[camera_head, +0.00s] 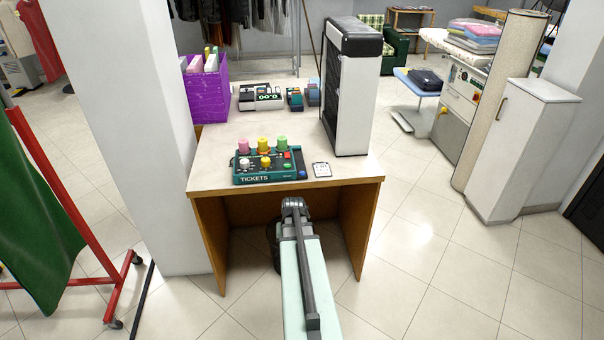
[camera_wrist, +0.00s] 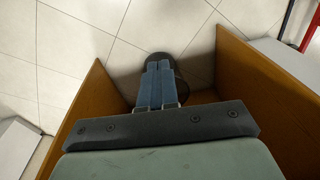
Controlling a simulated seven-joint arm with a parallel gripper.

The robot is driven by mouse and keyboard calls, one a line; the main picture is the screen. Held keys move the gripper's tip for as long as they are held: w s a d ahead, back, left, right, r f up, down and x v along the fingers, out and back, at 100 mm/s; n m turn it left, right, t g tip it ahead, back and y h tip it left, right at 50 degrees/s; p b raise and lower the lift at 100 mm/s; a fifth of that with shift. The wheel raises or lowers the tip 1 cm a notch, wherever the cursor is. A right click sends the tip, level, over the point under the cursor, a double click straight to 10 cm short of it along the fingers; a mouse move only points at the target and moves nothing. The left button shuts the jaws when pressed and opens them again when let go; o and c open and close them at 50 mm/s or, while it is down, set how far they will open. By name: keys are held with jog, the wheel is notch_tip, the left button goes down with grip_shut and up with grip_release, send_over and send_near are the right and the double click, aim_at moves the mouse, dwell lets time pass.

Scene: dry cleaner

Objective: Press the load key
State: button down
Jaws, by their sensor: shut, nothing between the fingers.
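A teal device marked TICKETS (camera_head: 262,179) sits near the front edge of the desk. It carries several pink, yellow, green and white rolls. I cannot read which key is the load key. My gripper (camera_head: 293,203) is in front of the desk's front edge, apart from the device. In the wrist view my gripper (camera_wrist: 157,85) is shut and empty, with its blue-grey fingers side by side. The device does not show in the wrist view.
A white card (camera_head: 321,169) lies right of the device on the desk (camera_head: 215,165). A tall black-and-white cabinet (camera_head: 352,95) stands at right, a purple crate (camera_head: 208,95) and a till (camera_head: 262,98) behind. A dark bin (camera_wrist: 182,83) stands between the desk's wooden side panels.

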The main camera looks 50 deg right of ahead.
jog(key=d+r+m+t+h, duration=0.1)
jog(key=d+r+m+t, duration=0.1)
jog(key=d+r, duration=0.85)
notch_tip(320, 180, up, 18)
jog(key=t, duration=0.6)
send_over(304, 173)
jog(key=shift+r+n+h, duration=0.15)
jog(key=shift+n+h, duration=0.15)
jog(key=shift+n, duration=0.1)
jog(key=shift+f, duration=4.4)
